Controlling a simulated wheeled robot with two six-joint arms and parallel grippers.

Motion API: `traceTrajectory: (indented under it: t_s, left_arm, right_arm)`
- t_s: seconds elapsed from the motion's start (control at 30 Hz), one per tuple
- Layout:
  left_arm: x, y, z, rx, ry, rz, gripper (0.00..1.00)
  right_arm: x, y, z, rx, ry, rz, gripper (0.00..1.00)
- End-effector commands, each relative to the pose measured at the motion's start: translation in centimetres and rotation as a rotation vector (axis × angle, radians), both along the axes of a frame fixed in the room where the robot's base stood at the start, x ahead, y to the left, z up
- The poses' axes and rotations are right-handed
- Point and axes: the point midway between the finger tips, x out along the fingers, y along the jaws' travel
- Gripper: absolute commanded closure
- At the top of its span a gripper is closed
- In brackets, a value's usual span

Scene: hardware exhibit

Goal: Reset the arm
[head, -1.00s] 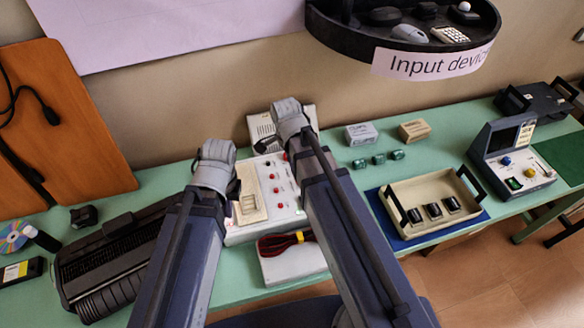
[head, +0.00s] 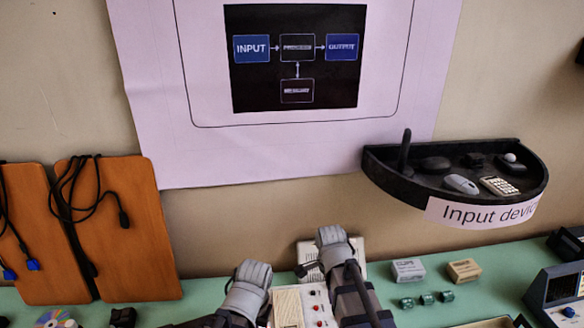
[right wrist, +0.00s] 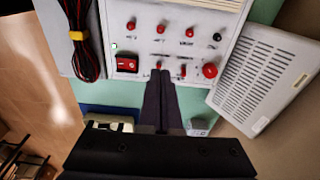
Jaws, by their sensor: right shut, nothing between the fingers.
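My right arm ends in a grey wrist (head: 333,240) above the back of the green table, by a white control panel (head: 318,302). My right gripper (right wrist: 160,75) is shut and empty in the right wrist view, its dark fingertips overlapping the lower edge of the panel (right wrist: 180,52) beside small red switches. I cannot tell whether they touch it. My left arm's grey wrist (head: 250,276) shows lower and to the left in the head view. Its fingers are not clearly visible.
A slatted white box (right wrist: 262,75) is beside the panel. A cable bundle (right wrist: 80,35) lies at its other side. The semicircular shelf (head: 455,196) juts from the wall above right. Small boxes (head: 408,270) and green parts (head: 426,299) stand right of my arms.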

Motion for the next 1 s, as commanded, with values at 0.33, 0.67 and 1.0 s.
traceTrajectory:
  t_s: [0.33,0.67,1.0]
  left_arm:
    - [0.0,0.0,-0.5,0.0,0.0,0.0,1.0]
    - [0.0,0.0,-0.9,0.0,0.0,0.0,1.0]
    - [0.0,0.0,-1.0,0.0,0.0,0.0,1.0]
  right_arm:
    - [-4.5,5.1,-0.5,0.0,0.091,0.81,1.0]
    - [-8.9,9.1,-0.9,0.006,0.184,1.629,1.0]
    - [-9.9,9.9,-0.9,0.01,0.208,1.841,1.0]
